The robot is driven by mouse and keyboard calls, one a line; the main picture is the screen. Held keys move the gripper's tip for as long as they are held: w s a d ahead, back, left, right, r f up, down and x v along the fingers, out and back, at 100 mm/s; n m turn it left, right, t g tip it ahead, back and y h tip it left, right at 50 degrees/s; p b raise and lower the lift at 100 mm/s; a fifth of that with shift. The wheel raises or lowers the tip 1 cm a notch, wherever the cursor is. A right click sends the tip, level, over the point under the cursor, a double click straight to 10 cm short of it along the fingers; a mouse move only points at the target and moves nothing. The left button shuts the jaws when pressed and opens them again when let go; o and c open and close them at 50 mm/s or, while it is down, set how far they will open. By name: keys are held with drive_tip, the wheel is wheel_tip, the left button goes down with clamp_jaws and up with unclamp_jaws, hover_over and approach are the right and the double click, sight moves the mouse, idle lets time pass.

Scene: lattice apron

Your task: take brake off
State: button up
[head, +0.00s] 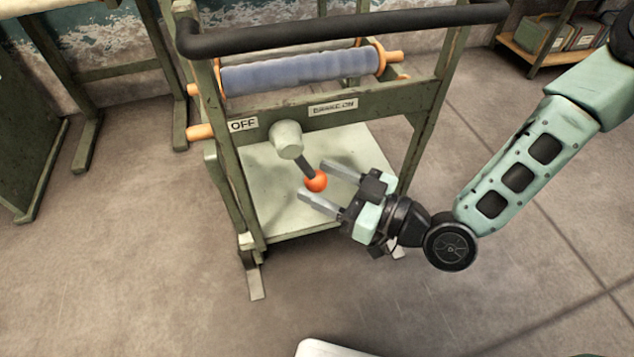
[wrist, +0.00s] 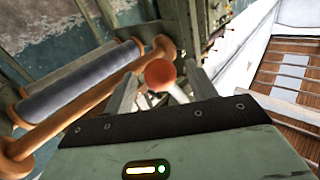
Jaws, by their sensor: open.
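The brake lever is a short dark rod with an orange ball knob (head: 316,181), set in a pale round hub (head: 286,139) on the cart's green crossbar. The rod points down and to the right from the hub. The "OFF" label (head: 243,124) is left of the hub, and the "BRAKE ON" label (head: 332,107) is to its upper right. My gripper (head: 323,181) is open, with its two fingers on either side of the knob. In the wrist view the knob (wrist: 160,74) shows between the fingertips (wrist: 160,85). I cannot tell whether the fingers touch it.
The cart has a black push handle (head: 340,27), a blue roll (head: 300,70) on an orange rod, and a pale lower deck (head: 285,213). Green benches stand at the left, and a shelf (head: 545,45) with boxes stands at the back right.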

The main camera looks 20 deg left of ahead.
drive_tip(key=shift+x, duration=0.8)
clamp_jaws()
drive_tip(key=shift+s+a+f+m+t+y+b, duration=0.35)
drive_tip(key=shift+a+f+m+y+b, duration=0.15)
drive_tip(key=shift+b, duration=0.4)
drive_tip(key=s+a+m+t+y+b, duration=0.3)
drive_tip(key=a+m+t+b, duration=0.1)
drive_tip(key=m, duration=0.4)
drive_tip(key=shift+a+r+t+y+b, duration=0.3)
drive_tip(key=shift+a+r+t+b, duration=0.1)
drive_tip(key=shift+a, duration=0.3)
drive_tip(key=shift+s, duration=0.2)
unclamp_jaws()
